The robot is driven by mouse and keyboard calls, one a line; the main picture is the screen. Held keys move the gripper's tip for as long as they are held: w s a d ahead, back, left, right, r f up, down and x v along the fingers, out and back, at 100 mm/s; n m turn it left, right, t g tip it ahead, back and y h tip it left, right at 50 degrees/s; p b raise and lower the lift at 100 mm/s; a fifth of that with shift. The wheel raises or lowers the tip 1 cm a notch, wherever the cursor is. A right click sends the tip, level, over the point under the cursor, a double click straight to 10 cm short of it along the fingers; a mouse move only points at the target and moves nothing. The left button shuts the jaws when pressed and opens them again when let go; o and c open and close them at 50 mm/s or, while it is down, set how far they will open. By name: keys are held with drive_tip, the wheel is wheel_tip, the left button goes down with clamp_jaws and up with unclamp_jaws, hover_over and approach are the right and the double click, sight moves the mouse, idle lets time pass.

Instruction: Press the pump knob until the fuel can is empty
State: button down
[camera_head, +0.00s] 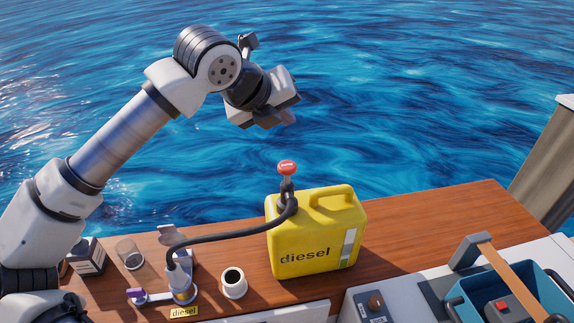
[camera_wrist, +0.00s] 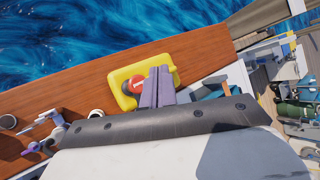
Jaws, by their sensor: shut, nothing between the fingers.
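The yellow fuel can (camera_head: 290,262), labelled diesel, stands upright on the wooden counter. On its top is a pump with a red knob (camera_head: 287,168), raised on its rod. A dark hose (camera_head: 220,238) runs from the pump to the diesel filler (camera_head: 180,280) at left. A light-and-green strip (camera_head: 347,250) shows on the can's right side. My gripper (camera_head: 288,117) is shut and empty in the air above the knob, apart from it. In the wrist view my closed fingers (camera_wrist: 160,76) overlap the can (camera_wrist: 122,98), beside the red knob (camera_wrist: 137,86).
A blue crate (camera_head: 540,290) with a wooden-handled tool is at right. The wooden counter (camera_head: 430,225) right of the can is clear. Water lies beyond.

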drive_tip(key=b, duration=0.4)
hover_over(285, 167)
wheel_tip(285, 167, down, 7)
drive_tip(key=shift+s+f, duration=0.1)
drive_tip(key=shift+s, duration=0.05)
drive_tip(key=shift+f+b, duration=0.5)
drive_tip(key=shift+b, duration=0.15)
drive_tip(key=shift+f, duration=0.1)
idle(1.1)
drive_tip(key=shift+f+b, duration=0.35)
drive_tip(key=shift+b, duration=0.45)
drive_tip(key=shift+f+b, duration=1.6)
drive_tip(key=shift+b, duration=0.4)
idle(1.3)
drive_tip(key=shift+r, duration=0.1)
drive_tip(key=shift+a+r+p, duration=0.1)
drive_tip(key=shift+r+p, duration=0.65)
drive_tip(key=shift+r, duration=1.25)
